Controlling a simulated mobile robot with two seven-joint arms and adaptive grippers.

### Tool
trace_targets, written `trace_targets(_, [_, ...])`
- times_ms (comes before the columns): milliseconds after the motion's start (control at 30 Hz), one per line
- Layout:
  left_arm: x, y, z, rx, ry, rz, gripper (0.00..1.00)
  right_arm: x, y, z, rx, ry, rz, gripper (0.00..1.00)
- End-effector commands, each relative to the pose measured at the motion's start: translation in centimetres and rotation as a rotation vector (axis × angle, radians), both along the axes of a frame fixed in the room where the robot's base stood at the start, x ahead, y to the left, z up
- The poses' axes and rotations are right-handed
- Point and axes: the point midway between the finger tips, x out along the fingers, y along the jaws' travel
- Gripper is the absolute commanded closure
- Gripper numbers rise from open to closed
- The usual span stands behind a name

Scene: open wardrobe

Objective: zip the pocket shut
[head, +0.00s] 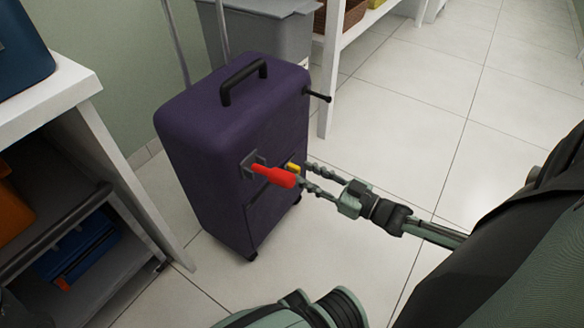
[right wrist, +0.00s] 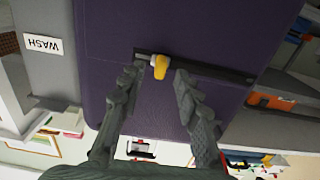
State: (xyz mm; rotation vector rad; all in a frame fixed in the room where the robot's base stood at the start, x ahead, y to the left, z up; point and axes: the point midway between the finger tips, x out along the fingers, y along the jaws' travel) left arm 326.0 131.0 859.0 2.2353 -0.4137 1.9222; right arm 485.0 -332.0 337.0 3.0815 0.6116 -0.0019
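A purple upright suitcase (head: 205,130) stands on the floor in the head view, and its purple face fills much of the right wrist view (right wrist: 200,30). A dark zipper track (right wrist: 215,70) crosses that face, with a yellow pull (right wrist: 160,66) near its left end; the pull also shows in the head view (head: 293,167). My right gripper (head: 305,174) is open in front of the face. In the right wrist view its fingertips (right wrist: 157,74) are apart, one on each side of the pull, with visible gaps. My left gripper is out of view.
A red piece (head: 274,176) sticks out from a grey plate on the suitcase front, left of the pull. A black peg (head: 318,96) juts from its upper right. White shelving (head: 90,110) stands at left, a grey bin (head: 265,35) behind. Tiled floor at right is clear.

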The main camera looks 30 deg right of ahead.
Motion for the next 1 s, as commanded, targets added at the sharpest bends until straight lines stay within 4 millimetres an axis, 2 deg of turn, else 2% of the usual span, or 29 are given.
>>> trace_targets(100, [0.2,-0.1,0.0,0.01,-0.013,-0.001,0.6,1.8,0.8,-0.1,0.002,-0.004,0.001,0.67])
trace_targets(233, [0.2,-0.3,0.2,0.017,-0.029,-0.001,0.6,3.1,1.3,-0.1,0.001,-0.002,0.001,0.67])
trace_targets(600, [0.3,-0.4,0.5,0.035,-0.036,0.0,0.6,3.7,1.6,0.0,0.0,-0.001,0.001,0.67])
trace_targets(867, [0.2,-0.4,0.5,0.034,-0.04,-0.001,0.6,3.7,1.6,0.0,0.0,-0.001,0.001,0.99])
trace_targets(1000, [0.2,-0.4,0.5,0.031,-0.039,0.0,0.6,3.7,1.6,0.0,0.0,-0.001,0.001,1.0])
